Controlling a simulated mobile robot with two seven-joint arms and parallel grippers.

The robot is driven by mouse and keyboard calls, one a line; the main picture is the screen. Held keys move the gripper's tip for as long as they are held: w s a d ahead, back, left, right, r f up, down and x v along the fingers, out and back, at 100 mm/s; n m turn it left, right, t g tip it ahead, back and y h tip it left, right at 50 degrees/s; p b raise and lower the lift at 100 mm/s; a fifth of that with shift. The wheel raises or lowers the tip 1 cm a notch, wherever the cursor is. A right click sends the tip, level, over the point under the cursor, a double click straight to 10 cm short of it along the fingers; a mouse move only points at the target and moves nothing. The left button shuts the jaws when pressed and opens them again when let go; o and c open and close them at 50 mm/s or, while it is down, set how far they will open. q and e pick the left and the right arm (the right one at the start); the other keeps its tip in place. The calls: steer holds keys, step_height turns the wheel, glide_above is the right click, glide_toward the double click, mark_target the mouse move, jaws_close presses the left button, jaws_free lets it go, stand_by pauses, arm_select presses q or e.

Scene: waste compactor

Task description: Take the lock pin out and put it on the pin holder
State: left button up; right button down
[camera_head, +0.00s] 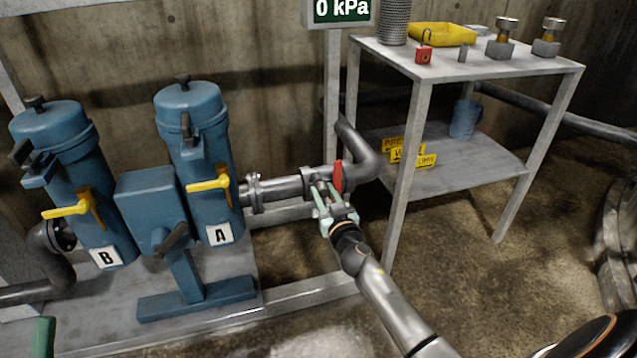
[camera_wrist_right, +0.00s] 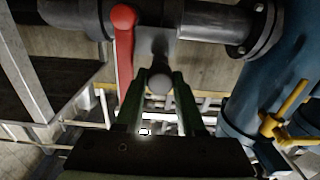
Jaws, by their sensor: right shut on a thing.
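The lock pin (camera_wrist_right: 159,82) shows in the right wrist view as a grey round-ended knob in front of a grey bracket on the pipe valve. My right gripper (camera_head: 327,192) is shut on it, its green fingers on either side. I cannot tell how far the pin sits in the bracket. The red valve handle (camera_head: 338,177) stands beside the gripper and also shows in the right wrist view (camera_wrist_right: 124,50). A green tip, probably my left gripper (camera_head: 43,338), shows at the lower left; its jaws are cut off. I cannot surely tell which thing is the pin holder.
A grey table (camera_head: 440,73) at the right bears a red padlock (camera_head: 424,56), a small grey cylinder (camera_head: 462,55) and a yellow tray (camera_head: 441,35). Blue filter housings (camera_head: 196,130) stand left.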

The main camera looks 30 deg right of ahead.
steer(key=shift+s+a, duration=0.1)
steer(key=shift+s, duration=0.35)
stand_by(0.5)
steer(key=v, duration=0.8)
steer(key=shift+p, duration=0.45)
stand_by(0.8)
